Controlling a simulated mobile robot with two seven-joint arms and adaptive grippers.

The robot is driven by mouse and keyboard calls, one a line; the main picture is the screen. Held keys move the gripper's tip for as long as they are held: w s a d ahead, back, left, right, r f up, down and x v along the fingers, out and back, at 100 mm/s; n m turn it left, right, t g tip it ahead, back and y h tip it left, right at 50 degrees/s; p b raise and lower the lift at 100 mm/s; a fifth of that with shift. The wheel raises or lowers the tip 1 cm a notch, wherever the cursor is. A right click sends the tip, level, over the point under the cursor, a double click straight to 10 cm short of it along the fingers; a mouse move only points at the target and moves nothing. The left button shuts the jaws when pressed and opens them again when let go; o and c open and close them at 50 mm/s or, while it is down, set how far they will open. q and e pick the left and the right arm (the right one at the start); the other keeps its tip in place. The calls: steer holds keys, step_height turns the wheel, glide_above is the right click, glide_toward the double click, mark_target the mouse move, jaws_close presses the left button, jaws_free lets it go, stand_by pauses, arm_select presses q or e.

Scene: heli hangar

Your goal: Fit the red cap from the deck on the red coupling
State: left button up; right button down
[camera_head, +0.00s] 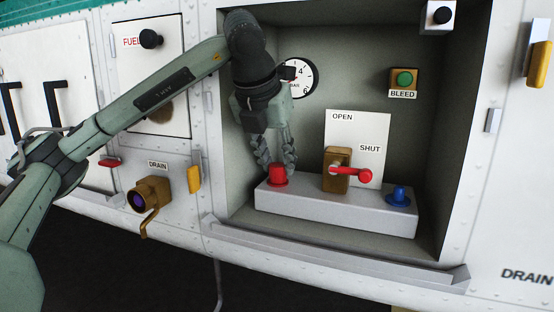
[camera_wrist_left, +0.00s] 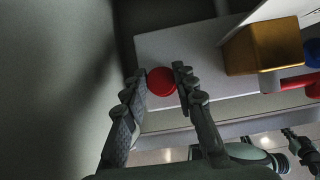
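A red cylinder with a flat round top and a wider red foot (camera_head: 278,174) stands upright at the left end of the grey deck block (camera_head: 330,212). It looks like the red cap on the red coupling, but I cannot tell the two parts apart. My left gripper (camera_head: 277,166) points down over it, fingers apart on either side of its top. In the left wrist view the round red top (camera_wrist_left: 161,81) lies between the fingertips, with small gaps beside it. A green-grey gripper, apparently my right one (camera_wrist_left: 298,140), shows at the lower right; its finger opening is unclear.
A brass valve block with a red lever (camera_head: 350,172) stands right of the red cylinder, before a white OPEN/SHUT plate (camera_head: 365,125). A blue fitting (camera_head: 398,195) sits at the block's right end. A gauge (camera_head: 300,76) is on the back wall. The bay's left wall is close.

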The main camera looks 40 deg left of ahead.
arm_select(q)
steer(key=o, duration=0.5)
steer(key=shift+r, duration=0.1)
steer(key=v, duration=0.7)
steer(key=shift+s+r, duration=0.1)
steer(key=shift+s, duration=0.05)
